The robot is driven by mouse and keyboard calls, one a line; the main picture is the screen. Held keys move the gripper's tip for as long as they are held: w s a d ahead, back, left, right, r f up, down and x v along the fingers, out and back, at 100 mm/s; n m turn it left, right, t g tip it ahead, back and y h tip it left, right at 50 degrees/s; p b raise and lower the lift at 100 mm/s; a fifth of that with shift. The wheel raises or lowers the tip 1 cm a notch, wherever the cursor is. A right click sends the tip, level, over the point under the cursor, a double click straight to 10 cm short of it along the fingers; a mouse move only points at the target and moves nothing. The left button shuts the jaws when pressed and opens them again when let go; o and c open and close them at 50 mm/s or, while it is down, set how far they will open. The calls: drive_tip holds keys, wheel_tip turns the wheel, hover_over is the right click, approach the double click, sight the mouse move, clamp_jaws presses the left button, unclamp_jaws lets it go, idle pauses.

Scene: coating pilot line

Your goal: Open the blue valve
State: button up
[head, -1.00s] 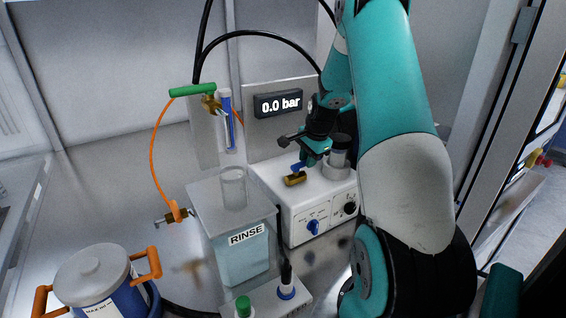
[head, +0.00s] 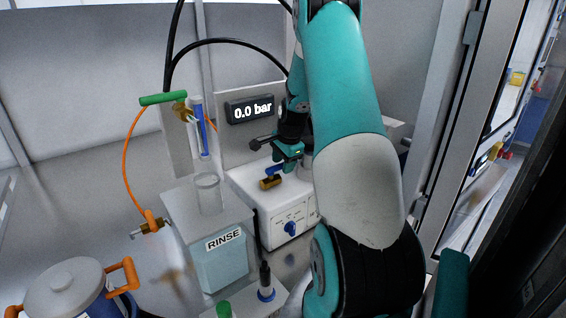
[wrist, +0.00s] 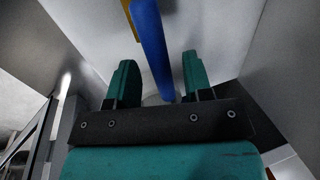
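The blue valve has a blue lever handle (head: 276,168) on a brass body (head: 269,183), on top of the white box (head: 262,208) under the pressure display. My gripper (head: 291,153) is just above and right of the handle in the head view. In the wrist view, the blue handle (wrist: 150,35) runs down from the top into the gap between the two teal fingers. My gripper (wrist: 160,75) is open there, with space on both sides of the handle. A strip of the brass body (wrist: 127,8) shows at the top edge. My arm hides the right part of the box.
The display (head: 252,110) reads 0.0 bar. A blue knob (head: 290,229) is on the box front. Left of the box are the RINSE container (head: 220,265) and a clear cylinder (head: 208,195). A green-handled valve (head: 163,98) with an orange hose stands behind. A lidded pot (head: 62,285) is front left.

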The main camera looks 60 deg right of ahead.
drive_tip(key=b+v, duration=0.3)
drive_tip(key=v, duration=1.4)
drive_tip(key=shift+r+b, duration=0.2)
drive_tip(key=shift+b, duration=0.1)
